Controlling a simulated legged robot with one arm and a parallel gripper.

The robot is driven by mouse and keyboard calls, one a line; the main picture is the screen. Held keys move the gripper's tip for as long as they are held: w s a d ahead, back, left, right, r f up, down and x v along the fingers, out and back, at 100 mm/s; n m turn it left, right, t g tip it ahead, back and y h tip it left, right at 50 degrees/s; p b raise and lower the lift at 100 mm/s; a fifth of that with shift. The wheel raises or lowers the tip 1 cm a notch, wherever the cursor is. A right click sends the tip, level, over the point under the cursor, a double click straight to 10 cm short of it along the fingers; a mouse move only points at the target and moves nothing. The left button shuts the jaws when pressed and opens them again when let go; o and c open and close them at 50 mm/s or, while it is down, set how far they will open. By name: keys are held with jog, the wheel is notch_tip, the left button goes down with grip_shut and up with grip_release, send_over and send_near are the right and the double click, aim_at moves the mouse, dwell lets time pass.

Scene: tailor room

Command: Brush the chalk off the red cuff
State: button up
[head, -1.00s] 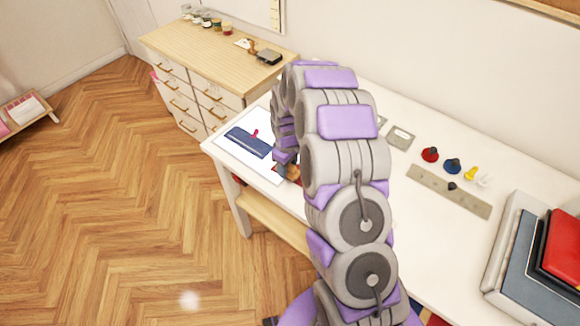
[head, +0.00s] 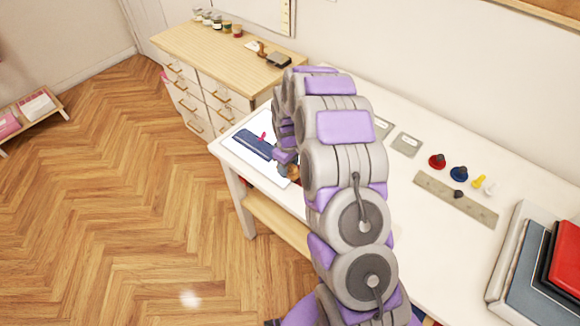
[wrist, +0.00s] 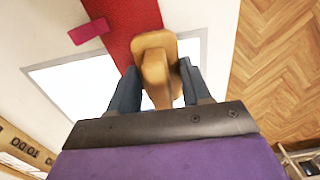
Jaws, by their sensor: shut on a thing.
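My gripper (wrist: 157,88) is shut on a wooden brush (wrist: 155,45), which shows between its two dark fingers in the wrist view. The brush is over the near end of the red cuff (wrist: 125,15); I cannot tell whether it touches the cloth. No chalk shows clearly on the visible red part. In the head view my arm hides most of the gripper and the red cuff; a bit of the brush (head: 293,172) shows at the table's near edge.
A white sheet (head: 232,139) carries a dark blue piece (head: 253,145). A pink block (wrist: 88,32) lies by the red cuff.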

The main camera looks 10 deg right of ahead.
jog(key=shift+w+a+f, duration=0.1)
jog(key=shift+w+a, duration=0.15)
jog(key=shift+w+r, duration=0.1)
jog(key=shift+r, duration=0.45)
jog(key=shift+r+p, duration=1)
jog(key=shift+r, duration=2.05)
